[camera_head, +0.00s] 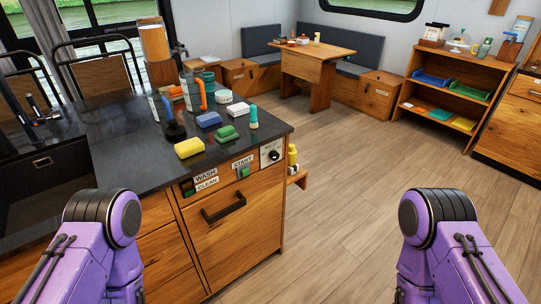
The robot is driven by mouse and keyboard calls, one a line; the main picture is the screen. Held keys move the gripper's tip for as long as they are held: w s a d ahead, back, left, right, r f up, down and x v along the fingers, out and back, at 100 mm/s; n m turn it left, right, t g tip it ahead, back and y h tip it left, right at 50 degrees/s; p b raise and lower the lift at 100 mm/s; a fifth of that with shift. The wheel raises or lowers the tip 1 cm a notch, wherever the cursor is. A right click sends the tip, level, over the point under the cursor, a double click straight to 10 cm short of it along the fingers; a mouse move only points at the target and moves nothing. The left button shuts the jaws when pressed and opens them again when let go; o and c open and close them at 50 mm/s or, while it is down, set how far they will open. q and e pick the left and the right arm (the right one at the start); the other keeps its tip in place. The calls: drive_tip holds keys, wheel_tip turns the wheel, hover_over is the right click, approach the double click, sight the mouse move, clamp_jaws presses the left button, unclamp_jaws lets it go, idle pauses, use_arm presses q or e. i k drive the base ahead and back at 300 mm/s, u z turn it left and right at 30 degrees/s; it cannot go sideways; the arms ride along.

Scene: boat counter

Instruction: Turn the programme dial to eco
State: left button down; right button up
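The programme dial (274,155) is a small dark knob on a white plate, at the right end of the control strip along the top of a wooden cabinet front. Its markings are too small to read, so I cannot tell where it points. To its left are a START label (242,162) above a green switch (243,172), and WASH (206,175) and CLEAN (207,184) labels. Below is a wooden door with a black handle (223,207). My purple arms show at the lower left and lower right, well apart from the dial. Neither gripper's fingers show.
The dark counter (120,150) above holds a yellow sponge (189,148), a green sponge (225,133), a teal bottle (253,117) and several containers. A small side shelf with yellow bottles (292,158) sits right of the cabinet. Wooden floor (350,190) on the right is clear.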

sight(274, 156)
drive_tip(key=z, duration=0.55)
drive_tip(key=k, duration=0.65)
drive_tip(key=z, duration=0.95)
drive_tip(key=i, duration=1.45)
drive_tip(key=u, duration=0.95)
drive_tip(key=i, duration=0.25)
drive_tip(key=u, duration=0.15)
